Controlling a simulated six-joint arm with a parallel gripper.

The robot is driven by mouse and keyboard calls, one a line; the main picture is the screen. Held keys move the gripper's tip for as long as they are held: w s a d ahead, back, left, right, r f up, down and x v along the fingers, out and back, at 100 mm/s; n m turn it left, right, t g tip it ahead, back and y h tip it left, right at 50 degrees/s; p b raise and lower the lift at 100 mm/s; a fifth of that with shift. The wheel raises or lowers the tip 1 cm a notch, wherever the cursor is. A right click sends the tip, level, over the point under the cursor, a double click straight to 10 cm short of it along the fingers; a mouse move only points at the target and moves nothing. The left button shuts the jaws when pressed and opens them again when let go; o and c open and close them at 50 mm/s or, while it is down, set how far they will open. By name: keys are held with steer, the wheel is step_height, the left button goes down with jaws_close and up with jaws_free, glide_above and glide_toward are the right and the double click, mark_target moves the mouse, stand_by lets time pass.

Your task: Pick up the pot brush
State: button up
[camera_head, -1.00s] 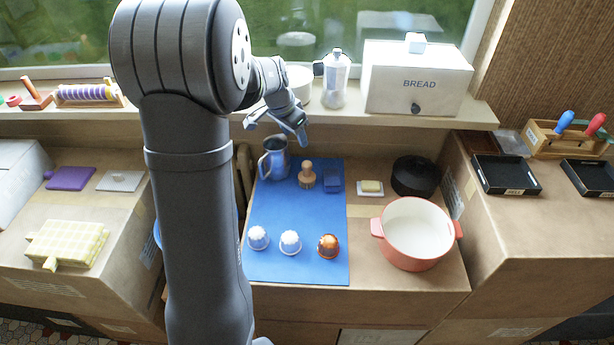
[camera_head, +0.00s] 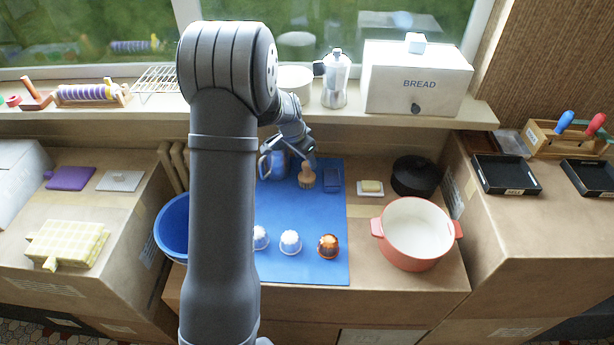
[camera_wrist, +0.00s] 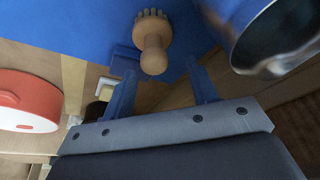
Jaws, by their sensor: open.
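The pot brush (camera_head: 306,178) stands on the blue mat (camera_head: 325,215), bristles down, with its wooden knob up. In the wrist view the brush (camera_wrist: 153,50) shows at the top middle, its knob pointing toward my gripper (camera_wrist: 163,88). My gripper (camera_head: 309,152) is open and close above the brush in the head view. The brush lies ahead of and between the two blue fingers in the wrist view, with nothing gripped. I cannot tell the exact gap to the knob.
A metal jug (camera_head: 273,165) stands just left of the brush and is close to one finger in the wrist view (camera_wrist: 275,35). A blue block (camera_head: 332,180) lies right of the brush. A coral pot (camera_head: 413,235) stands at right.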

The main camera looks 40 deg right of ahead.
mark_target(308, 166)
steer(key=x, duration=0.4)
steer(key=shift+s+f, duration=0.3)
steer(key=shift+f, duration=0.15)
jaws_close()
steer(key=shift+r, duration=0.15)
step_height(308, 166, up, 4)
steer(key=shift+r, duration=0.15)
steer(key=s+d+r, duration=0.1)
steer(key=s+r, duration=0.5)
steer(key=s, duration=0.5)
steer(key=shift+s+d+r, duration=0.15)
steer(key=shift+s+r, duration=0.05)
steer(key=shift+s, duration=0.1)
